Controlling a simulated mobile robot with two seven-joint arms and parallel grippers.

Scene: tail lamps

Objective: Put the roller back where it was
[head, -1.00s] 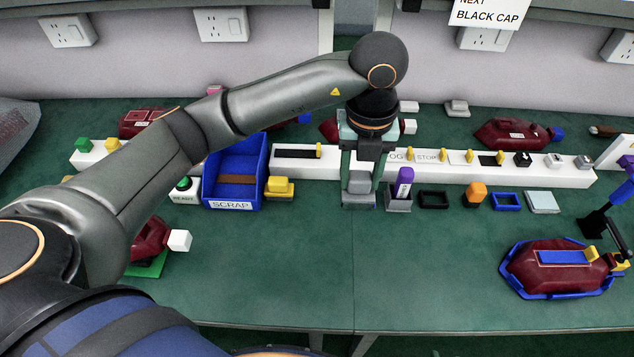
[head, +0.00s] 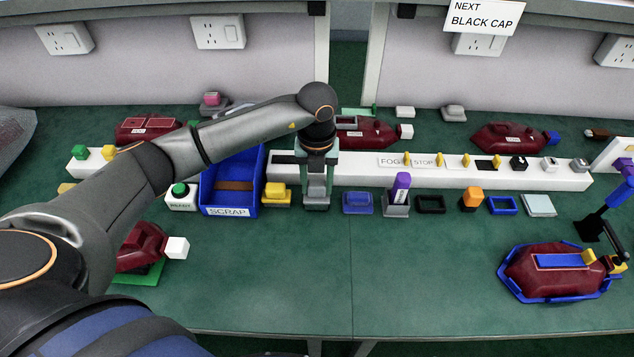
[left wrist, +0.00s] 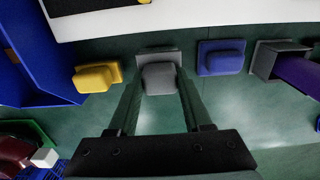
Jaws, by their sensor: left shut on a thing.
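My left gripper (head: 316,190) is shut on a grey block with a flat grey base (left wrist: 160,80), between the yellow block (head: 277,194) and the blue block (head: 358,202), in front of the long white rail. In the left wrist view the grey block sits between both fingers, its base level with its neighbours; I cannot tell whether it touches the table. No thing is clearly a roller; a dark tool with a brown handle (head: 600,133) lies at the far right back, and it may be one. My right gripper is not in view.
The blue SCRAP bin (head: 229,211) stands left of the gripper. A purple stick (head: 400,188) stands in a grey holder to the right. The white rail (head: 365,172) runs behind. The front middle of the green table (head: 400,280) is clear.

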